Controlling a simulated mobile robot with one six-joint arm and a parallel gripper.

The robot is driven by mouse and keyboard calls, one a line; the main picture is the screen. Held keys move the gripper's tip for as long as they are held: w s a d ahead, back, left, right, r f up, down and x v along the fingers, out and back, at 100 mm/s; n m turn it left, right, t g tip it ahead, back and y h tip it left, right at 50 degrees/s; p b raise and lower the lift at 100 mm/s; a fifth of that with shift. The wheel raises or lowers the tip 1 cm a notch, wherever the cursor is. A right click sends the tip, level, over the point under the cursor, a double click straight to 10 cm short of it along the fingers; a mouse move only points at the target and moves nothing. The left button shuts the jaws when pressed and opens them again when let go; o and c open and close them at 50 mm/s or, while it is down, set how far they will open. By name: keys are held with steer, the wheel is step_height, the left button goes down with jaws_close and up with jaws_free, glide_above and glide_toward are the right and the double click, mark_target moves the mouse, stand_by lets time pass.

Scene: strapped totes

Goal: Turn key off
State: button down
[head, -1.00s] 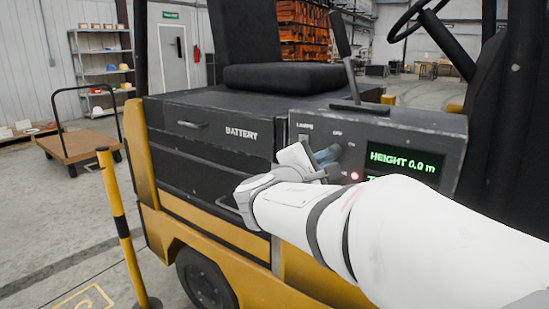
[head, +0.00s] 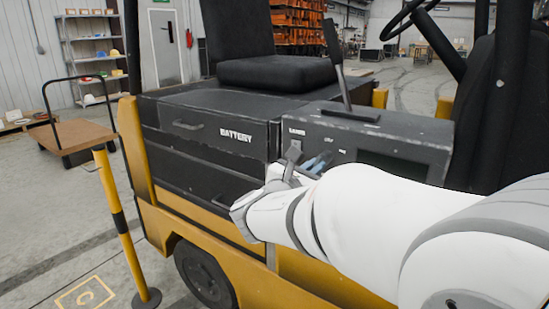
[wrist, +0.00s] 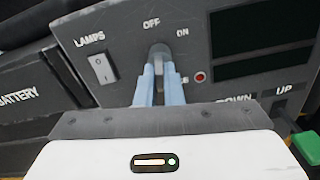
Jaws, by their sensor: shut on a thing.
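In the wrist view, the grey key (wrist: 159,49) sits in the dark panel (wrist: 120,32) below the OFF label, with ON to its right. Its upper end lies nearer OFF than ON. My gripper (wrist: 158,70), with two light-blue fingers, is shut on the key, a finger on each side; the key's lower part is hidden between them. In the head view, my gripper (head: 314,167) reaches the panel front, and my white arm hides much of it. The display (wrist: 258,28) is dark. A small red lamp (wrist: 200,77) is right of the fingers; I cannot tell if it is lit.
A LAMPS rocker switch (wrist: 101,67) is left of the key. A green-ended lever (wrist: 308,146) stands at lower right. The forklift seat (head: 277,72), a tall lever (head: 334,55) and a yellow post (head: 120,220) are near. Open floor lies at left.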

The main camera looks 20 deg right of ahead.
steer(key=shift+n+p, duration=0.6)
steer(key=shift+n, duration=0.3)
steer(key=c, duration=1.6)
jaws_free()
steer(key=shift+o, duration=0.2)
steer(key=v, duration=0.7)
steer(key=shift+s+a+p, duration=0.25)
steer(key=shift+a+p, duration=0.05)
steer(key=shift+p, duration=0.1)
